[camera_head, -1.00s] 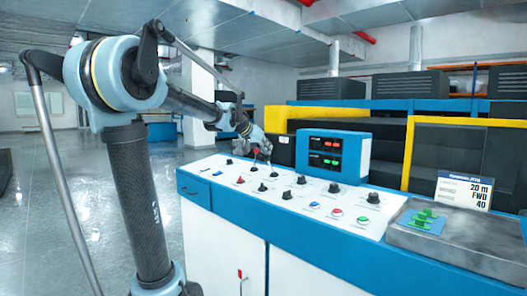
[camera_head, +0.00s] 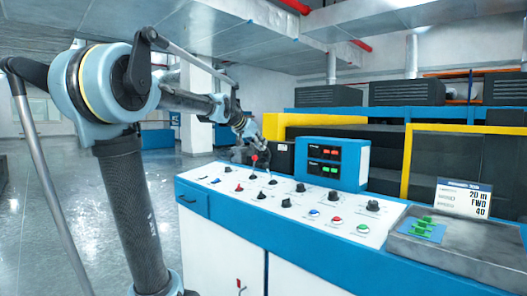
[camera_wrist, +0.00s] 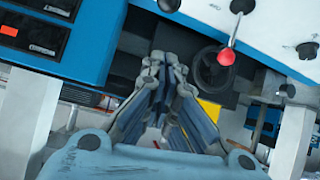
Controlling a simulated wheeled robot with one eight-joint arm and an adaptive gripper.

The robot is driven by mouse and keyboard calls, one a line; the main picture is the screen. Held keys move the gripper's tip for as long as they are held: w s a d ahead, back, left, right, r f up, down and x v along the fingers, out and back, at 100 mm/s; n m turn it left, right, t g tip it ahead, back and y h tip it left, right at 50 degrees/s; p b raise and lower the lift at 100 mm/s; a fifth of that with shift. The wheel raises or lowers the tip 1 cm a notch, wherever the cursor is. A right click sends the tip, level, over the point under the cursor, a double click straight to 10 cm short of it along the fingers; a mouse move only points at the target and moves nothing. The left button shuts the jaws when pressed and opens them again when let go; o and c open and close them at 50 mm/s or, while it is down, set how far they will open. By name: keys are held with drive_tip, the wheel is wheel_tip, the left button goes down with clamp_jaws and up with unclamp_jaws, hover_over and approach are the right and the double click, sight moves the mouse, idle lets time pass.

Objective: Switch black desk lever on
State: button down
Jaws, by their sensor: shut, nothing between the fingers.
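The control desk (camera_head: 215,176) has a white top with several small black knobs and levers, such as one black lever (camera_head: 261,195) near the front. Which of them is the black desk lever cannot be told. My gripper (camera_head: 262,146) is at the desk's back edge, above and close to a red-tipped lever (camera_head: 254,158). In the wrist view my gripper (camera_wrist: 167,66) is shut and empty, with its fingers together. The red-tipped lever (camera_wrist: 226,57) and a black knob (camera_wrist: 242,6) lie to its upper right, apart from the fingers.
A blue display box (camera_head: 333,160) stands on the desk's back edge, to the right of my gripper. A grey plate (camera_head: 455,255) with a sign lies at the desk's right end. Black and yellow machinery is behind. The floor (camera_head: 60,220) at left is clear.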

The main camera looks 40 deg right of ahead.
drive_tip(key=shift+v, duration=1.95)
drive_tip(key=shift+a+f, duration=0.25)
